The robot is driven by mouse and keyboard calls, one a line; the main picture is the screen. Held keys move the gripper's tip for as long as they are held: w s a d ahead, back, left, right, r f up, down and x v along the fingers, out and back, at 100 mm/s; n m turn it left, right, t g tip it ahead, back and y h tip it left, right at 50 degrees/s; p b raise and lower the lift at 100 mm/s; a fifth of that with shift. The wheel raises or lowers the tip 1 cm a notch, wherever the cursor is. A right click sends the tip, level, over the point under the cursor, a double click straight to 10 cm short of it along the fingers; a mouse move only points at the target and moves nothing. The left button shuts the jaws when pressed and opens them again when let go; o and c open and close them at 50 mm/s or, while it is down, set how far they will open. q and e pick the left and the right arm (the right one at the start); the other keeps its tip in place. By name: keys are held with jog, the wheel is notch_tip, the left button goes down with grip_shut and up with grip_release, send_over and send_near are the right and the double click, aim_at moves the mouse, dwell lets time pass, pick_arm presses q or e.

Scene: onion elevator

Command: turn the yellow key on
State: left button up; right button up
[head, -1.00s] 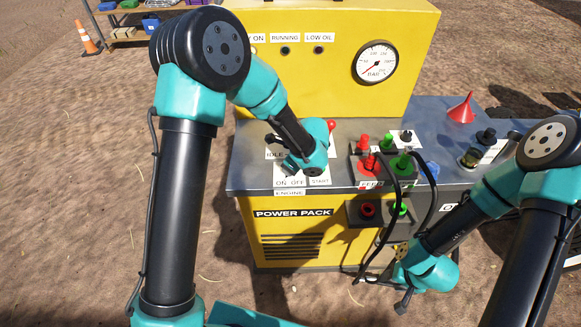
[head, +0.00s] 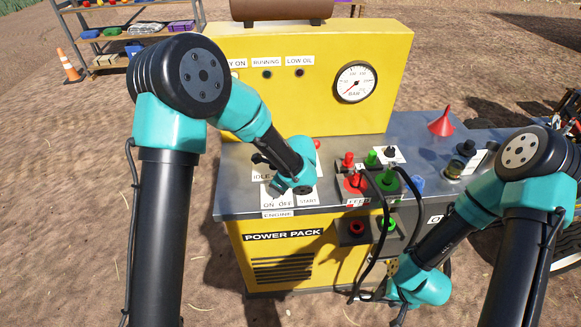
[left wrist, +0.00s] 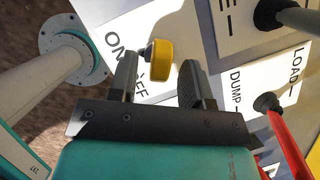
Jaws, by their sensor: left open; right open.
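The yellow key (left wrist: 161,64) shows in the left wrist view, on the white plate (left wrist: 112,38) between the ON and OFF lettering. Its grey stem points to the left. My left gripper (left wrist: 157,74) is open, with one finger on each side of the key in the picture. The key is closer to the left finger, with a wider gap to the right one; contact cannot be told. In the head view my left wrist hides the key. My right gripper (head: 400,313) hangs low in front of the power pack, small and partly cut off by the lower edge.
Red and green connectors (head: 356,182) with black hoses stand right of the engine plate. Levers by the DUMP and LOAD labels (left wrist: 268,102) are close to the right finger. A red funnel (head: 441,123) and a gauge (head: 356,82) are farther back.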

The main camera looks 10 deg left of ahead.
pick_arm(q)
jog(key=v, duration=1.6)
